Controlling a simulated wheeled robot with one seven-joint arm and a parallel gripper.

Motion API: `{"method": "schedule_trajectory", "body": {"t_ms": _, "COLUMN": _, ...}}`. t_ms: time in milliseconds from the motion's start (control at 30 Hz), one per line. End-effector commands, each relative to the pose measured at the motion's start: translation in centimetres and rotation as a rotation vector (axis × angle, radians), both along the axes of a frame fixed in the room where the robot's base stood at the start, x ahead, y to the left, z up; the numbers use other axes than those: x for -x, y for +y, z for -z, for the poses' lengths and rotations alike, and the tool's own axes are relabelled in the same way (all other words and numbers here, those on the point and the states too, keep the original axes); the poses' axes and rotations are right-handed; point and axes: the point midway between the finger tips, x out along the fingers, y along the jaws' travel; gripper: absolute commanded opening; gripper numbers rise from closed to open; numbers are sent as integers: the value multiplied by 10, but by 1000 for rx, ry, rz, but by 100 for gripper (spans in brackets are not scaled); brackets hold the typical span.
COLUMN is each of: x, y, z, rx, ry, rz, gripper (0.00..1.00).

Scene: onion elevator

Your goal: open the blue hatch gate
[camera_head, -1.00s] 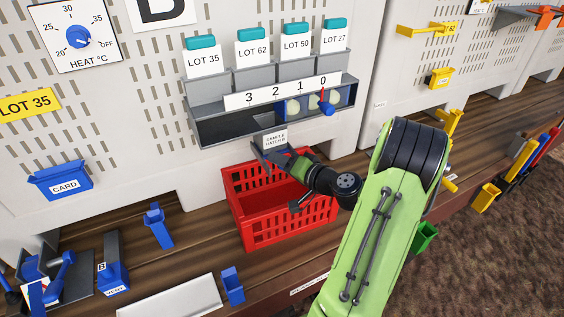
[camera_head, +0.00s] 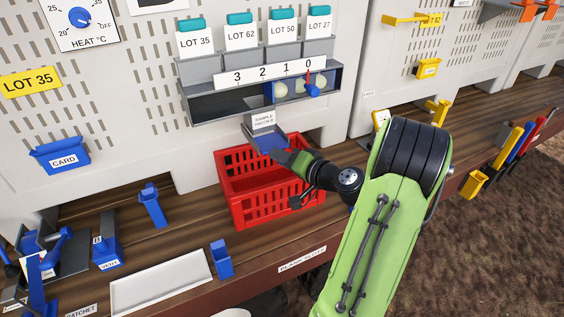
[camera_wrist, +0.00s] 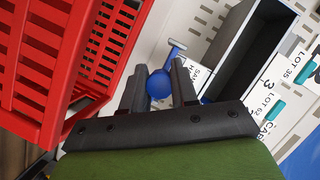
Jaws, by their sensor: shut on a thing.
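The blue hatch gate (camera_head: 266,142) shows below the sample hatch label (camera_head: 263,121), above the back of the red crate. Its round blue knob (camera_wrist: 159,85) sits between the two dark fingers in the wrist view. My gripper (camera_head: 277,153) is shut on this knob, with a finger on either side. A thin blue-grey stem (camera_wrist: 173,50) runs from the knob toward the white wall. In the head view the knob is hidden by my gripper.
A red crate (camera_head: 232,180) stands just below, and its wall (camera_wrist: 45,60) fills the wrist view's left. A white tray (camera_head: 160,284) lies front left.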

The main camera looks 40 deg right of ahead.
Motion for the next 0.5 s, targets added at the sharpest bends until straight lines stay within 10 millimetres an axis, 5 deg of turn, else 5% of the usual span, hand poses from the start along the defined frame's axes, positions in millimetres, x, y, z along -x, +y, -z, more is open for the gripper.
{"method": "schedule_trajectory", "body": {"t_ms": 233, "x": 0, "y": 0, "z": -2, "rx": 0, "ry": 1, "rz": -1, "gripper": 0}}
{"method": "schedule_trajectory", "body": {"t_ms": 267, "x": 0, "y": 0, "z": -2, "rx": 0, "ry": 1, "rz": -2, "gripper": 31}}
{"method": "schedule_trajectory", "body": {"t_ms": 400, "x": 0, "y": 0, "z": -1, "rx": 0, "ry": 2, "rz": -1, "gripper": 53}}
{"method": "schedule_trajectory", "body": {"t_ms": 500, "x": 0, "y": 0, "z": -1, "rx": 0, "ry": 2, "rz": -1, "gripper": 54}}
